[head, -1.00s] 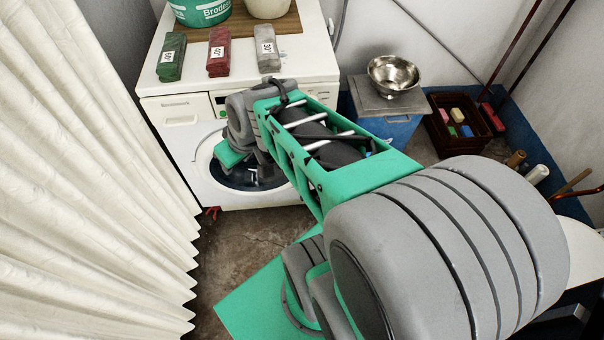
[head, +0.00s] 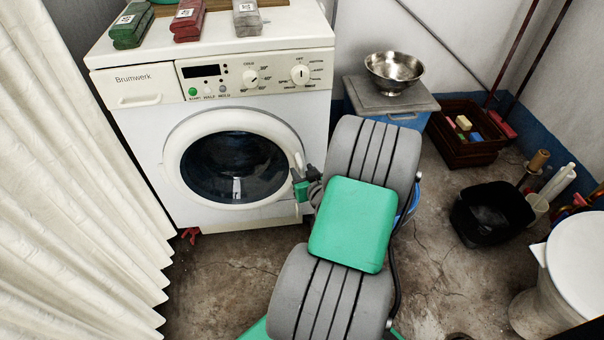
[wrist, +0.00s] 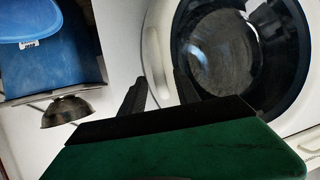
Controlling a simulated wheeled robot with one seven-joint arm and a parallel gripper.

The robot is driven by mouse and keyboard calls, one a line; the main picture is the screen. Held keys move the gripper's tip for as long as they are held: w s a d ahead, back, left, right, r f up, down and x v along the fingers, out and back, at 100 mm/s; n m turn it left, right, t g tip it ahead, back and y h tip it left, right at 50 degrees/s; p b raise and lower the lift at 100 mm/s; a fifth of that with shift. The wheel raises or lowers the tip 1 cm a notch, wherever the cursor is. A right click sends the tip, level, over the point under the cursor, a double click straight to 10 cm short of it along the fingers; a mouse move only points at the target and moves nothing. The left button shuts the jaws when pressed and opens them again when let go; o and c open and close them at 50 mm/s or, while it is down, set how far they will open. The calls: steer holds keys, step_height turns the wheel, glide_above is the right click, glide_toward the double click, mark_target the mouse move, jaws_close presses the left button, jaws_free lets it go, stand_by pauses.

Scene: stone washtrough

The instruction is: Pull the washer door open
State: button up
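The white washer (head: 130,125) stands against the back wall. Its round door (head: 174,160) has a white rim and dark glass, and looks shut. The pale door handle (head: 299,160) is on the rim's right side. My gripper (head: 300,186) is at that right edge, just below the handle, partly hidden by my arm. In the wrist view, which is turned over, my gripper (wrist: 160,82) has two dark fingers standing apart. The pale handle and rim (wrist: 157,62) show between and beyond the fingertips. I cannot tell whether they touch it.
A blue bin (head: 400,120) with a metal bowl (head: 394,72) on its lid stands right of the washer. A brown crate (head: 468,150) and a black tub (head: 490,212) are farther right. A white curtain (head: 70,190) hangs at left.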

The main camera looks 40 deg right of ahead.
steer(key=shift+x, duration=1)
steer(key=shift+c, duration=0.2)
jaws_close()
stand_by(0.4)
